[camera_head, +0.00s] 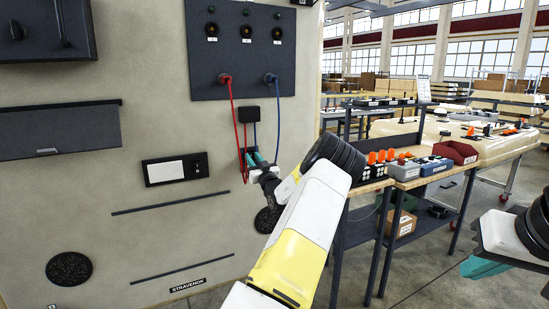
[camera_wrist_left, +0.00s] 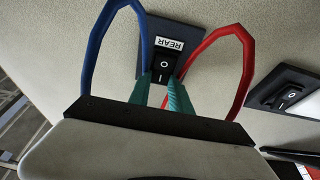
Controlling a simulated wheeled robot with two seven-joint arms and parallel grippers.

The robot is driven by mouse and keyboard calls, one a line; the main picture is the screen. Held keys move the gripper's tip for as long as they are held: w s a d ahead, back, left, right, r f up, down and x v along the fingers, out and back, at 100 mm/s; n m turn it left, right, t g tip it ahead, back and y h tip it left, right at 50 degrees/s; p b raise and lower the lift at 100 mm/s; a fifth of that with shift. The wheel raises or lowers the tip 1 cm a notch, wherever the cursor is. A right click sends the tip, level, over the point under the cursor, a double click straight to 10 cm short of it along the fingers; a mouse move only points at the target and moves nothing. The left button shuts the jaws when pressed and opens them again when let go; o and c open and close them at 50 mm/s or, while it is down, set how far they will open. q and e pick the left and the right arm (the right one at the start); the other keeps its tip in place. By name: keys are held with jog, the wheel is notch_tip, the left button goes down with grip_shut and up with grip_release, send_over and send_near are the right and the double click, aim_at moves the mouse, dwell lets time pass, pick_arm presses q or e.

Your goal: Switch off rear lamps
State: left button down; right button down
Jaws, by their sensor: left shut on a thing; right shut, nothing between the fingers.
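The rear lamp switch (camera_wrist_left: 163,66) is a black rocker marked O and I on a dark plate with an upside-down REAR label in the left wrist view. My left gripper (camera_wrist_left: 160,88) has its teal fingers at the I end of this rocker, one on each side, shut on it. Which half is pressed in I cannot tell. In the head view my left gripper (camera_head: 254,160) is against the beige panel and hides the switch. My right gripper (camera_head: 480,268) is shut and empty at the right edge, partly out of frame, away from the panel.
Red (camera_head: 232,115) and blue (camera_head: 277,120) cables hang from the upper dark plate and loop beside my left gripper. Another rocker (camera_wrist_left: 290,98) sits nearby. A dark box (camera_head: 250,115) is above the gripper. A bench with orange-topped parts (camera_head: 381,157) stands right of the panel.

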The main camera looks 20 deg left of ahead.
pick_arm(q)
jog(key=shift+f+t+y, duration=0.2)
jog(key=shift+t+y, duration=0.3)
jog(key=c, duration=1.2)
grip_release()
jog(key=shift+s+d, duration=0.1)
jog(key=v, duration=0.7)
jog(key=shift+s+d+f, duration=0.15)
jog(key=shift+s+d, duration=0.05)
